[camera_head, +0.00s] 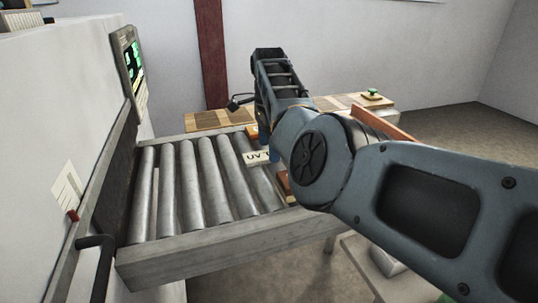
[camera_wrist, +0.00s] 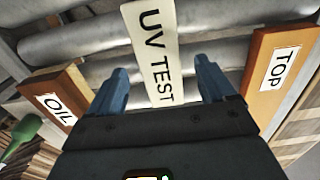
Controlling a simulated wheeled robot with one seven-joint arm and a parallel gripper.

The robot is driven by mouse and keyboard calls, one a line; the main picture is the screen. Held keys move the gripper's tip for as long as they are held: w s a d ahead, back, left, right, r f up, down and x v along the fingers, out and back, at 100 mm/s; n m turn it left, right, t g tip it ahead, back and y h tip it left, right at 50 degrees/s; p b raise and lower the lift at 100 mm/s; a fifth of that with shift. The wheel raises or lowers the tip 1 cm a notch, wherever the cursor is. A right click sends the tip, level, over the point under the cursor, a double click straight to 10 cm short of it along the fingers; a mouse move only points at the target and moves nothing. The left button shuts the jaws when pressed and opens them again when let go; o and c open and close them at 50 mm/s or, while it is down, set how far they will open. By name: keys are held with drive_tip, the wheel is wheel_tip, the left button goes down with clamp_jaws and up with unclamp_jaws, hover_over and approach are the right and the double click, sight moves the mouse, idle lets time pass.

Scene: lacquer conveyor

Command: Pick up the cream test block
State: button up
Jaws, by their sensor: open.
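The cream test block (camera_wrist: 153,45), printed "UV TEST", lies on the metal rollers in the wrist view. Its lower end reaches between the two blue fingers of my gripper (camera_wrist: 162,78), which are open with a gap showing on each side. In the head view, the block's "UV T" end (camera_head: 257,157) shows beside my arm, and the rest is hidden. Whether the fingers are at the block's height I cannot tell. My gripper is mostly hidden behind my arm in the head view.
An orange-brown block labelled "OIL" (camera_wrist: 58,103) lies left of my fingers, and another labelled "TOP" (camera_wrist: 280,70) lies right. The roller conveyor (camera_head: 195,180) has bare rollers on its left. A control screen (camera_head: 131,65) stands at its left side. A bench (camera_head: 205,121) stands behind.

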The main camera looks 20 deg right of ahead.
drive_tip(key=shift+f, duration=0.8)
drive_tip(key=shift+c, duration=0.2)
drive_tip(key=c, duration=1.2)
drive_tip(key=shift+r, duration=0.15)
